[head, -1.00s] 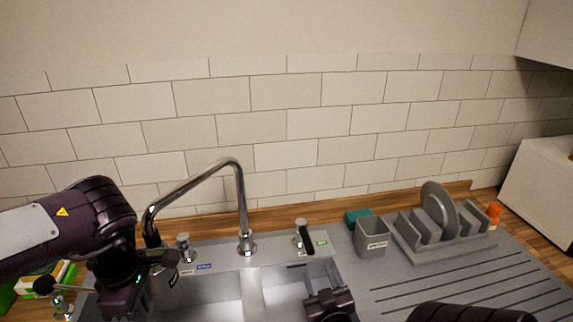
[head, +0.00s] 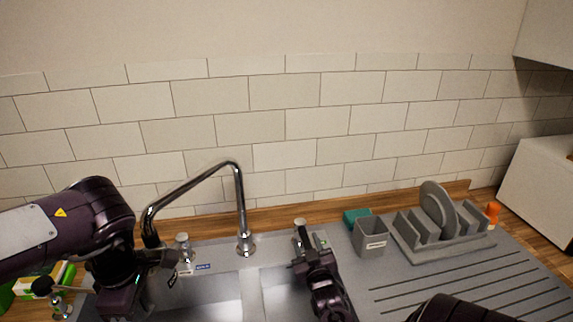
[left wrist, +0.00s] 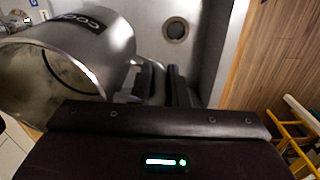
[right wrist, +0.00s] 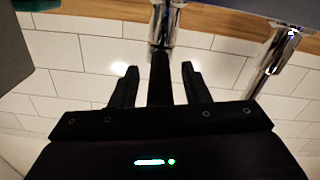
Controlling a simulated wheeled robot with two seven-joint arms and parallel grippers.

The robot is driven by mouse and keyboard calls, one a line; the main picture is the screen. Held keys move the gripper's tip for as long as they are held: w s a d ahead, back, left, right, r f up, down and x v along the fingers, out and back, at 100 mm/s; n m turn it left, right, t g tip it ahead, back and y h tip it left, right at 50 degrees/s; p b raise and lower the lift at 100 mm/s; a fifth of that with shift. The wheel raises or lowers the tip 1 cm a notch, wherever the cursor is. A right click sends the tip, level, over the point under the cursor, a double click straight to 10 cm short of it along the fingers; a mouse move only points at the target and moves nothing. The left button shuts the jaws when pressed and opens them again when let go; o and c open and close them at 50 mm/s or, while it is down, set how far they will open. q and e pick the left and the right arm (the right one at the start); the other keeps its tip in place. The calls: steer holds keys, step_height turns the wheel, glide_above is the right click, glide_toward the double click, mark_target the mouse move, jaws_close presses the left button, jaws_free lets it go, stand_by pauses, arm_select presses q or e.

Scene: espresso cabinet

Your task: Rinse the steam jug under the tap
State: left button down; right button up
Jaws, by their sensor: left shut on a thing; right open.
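The steel steam jug (left wrist: 85,50) is large at the left of the left wrist view, tilted in the picture, its mouth toward the left and a dark mark inside. My left gripper (left wrist: 160,85) is shut on its handle. In the head view the left gripper (head: 150,265) hides most of the jug, near the spout end of the chrome tap (head: 195,183). My right gripper (head: 303,258) is open at the right tap handle (head: 300,226). In the right wrist view, the handle's black lever (right wrist: 160,75) shows between the fingers (right wrist: 158,88); contact cannot be told.
The left tap handle (head: 183,243) stands beside my left gripper. The sink divider (head: 252,290) separates two basins. A grey holder (head: 369,238), a teal sponge (head: 355,215) and a plate rack (head: 435,245) stand at the right. The ribbed drainer (head: 465,280) is clear.

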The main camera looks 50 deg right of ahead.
jaws_close()
steer(key=shift+s+d+n+t+y, duration=0.25)
steer(key=shift+d+n+t+y, duration=0.2)
steer(key=shift+n+y, duration=0.35)
steer(key=shift+s+d+n+t+y, duration=0.2)
steer(key=shift+d+n+t+y, duration=0.25)
steer(key=shift+y, duration=0.55)
steer(key=shift+a, duration=0.1)
jaws_free()
steer(key=shift+r, duration=0.15)
step_height(320, 180, up, 10)
